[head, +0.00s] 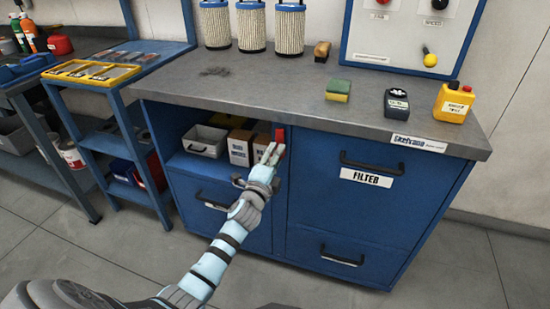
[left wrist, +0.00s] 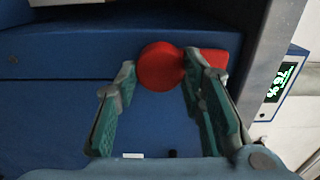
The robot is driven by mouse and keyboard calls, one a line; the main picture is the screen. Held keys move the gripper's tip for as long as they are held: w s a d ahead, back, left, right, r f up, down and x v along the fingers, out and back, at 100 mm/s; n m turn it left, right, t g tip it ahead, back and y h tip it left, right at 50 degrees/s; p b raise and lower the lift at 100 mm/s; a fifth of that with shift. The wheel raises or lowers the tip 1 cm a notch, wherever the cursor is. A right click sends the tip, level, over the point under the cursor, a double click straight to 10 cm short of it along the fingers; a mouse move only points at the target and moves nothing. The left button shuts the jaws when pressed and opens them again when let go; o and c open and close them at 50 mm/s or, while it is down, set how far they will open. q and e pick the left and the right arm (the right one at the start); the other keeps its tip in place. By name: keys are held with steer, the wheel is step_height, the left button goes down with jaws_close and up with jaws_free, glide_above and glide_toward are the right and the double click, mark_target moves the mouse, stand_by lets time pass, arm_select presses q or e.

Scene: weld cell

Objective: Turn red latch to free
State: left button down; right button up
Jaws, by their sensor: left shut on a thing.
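The red latch (head: 280,151) is on the front of the blue cabinet, at the upright beside the open shelf bay. In the left wrist view the latch shows a round red hub (left wrist: 158,68) with a short red arm pointing right. My left gripper (head: 268,155) reaches the latch from the front. Its fingers are at either side of the round hub, shut on the latch, and one finger covers the joint between hub and arm. In the head view the fingers hide part of the latch. My right gripper is in neither view.
The grey worktop (head: 300,100) overhangs just above the latch. A FILTER drawer (head: 365,178) with a dark handle is to the right. Cardboard boxes (head: 240,148) and a grey bin (head: 205,140) sit in the open bay to the left. The floor in front is clear.

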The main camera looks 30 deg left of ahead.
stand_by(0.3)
arm_select(q)
steer(key=c, duration=1)
jaws_free()
steer(key=shift+c, duration=0.2)
steer(key=s+d, duration=0.2)
steer(key=s, duration=0.9)
steer(key=shift+s, duration=0.4)
